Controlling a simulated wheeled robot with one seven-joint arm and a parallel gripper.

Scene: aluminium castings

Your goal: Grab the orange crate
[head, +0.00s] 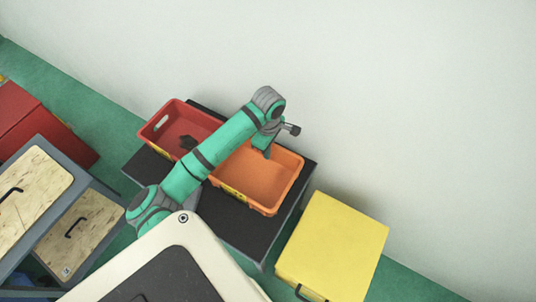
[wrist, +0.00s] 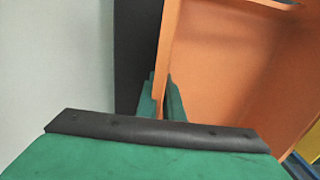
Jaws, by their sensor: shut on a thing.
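The orange crate (head: 265,182) stands on a black-topped stand, right of a red crate, and looks empty inside. In the wrist view its orange wall (wrist: 171,45) runs down between the green fingers of my gripper (wrist: 160,95). My gripper is shut on this wall at the crate's back edge, beside the white wall. In the head view my wrist and arm cover the crate's upper left part, and the fingertips (head: 263,150) are small.
A red crate (head: 158,124) with a dark part in it sits left on the black stand top (head: 240,232). A yellow box (head: 335,245) stands close at the right. Wood-topped cabinets (head: 30,190) and a red box (head: 18,118) are at the left. A pale wall rises behind.

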